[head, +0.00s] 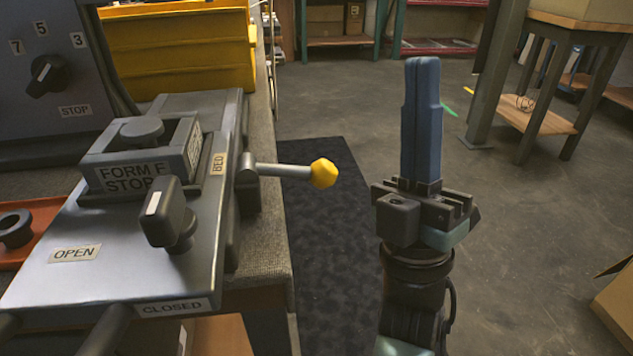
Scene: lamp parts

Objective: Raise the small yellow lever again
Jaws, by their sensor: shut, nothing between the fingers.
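The small yellow lever (323,173) has a faceted yellow knob on a thin metal rod. It sticks out to the right, roughly level, from a dark pivot on the side of the grey machine (135,265), beside a label reading BED. My gripper (423,62) is to the right of the knob, apart from it, with its blue fingers pointing up. The fingers are together and hold nothing.
The machine also carries a dark knob (168,215) between OPEN and CLOSED labels, and a block (140,165) marked FORM and STOP. A dial panel (55,60) stands at back left. A dark mat (325,270) covers the floor below; a wooden table (575,20) stands at back right.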

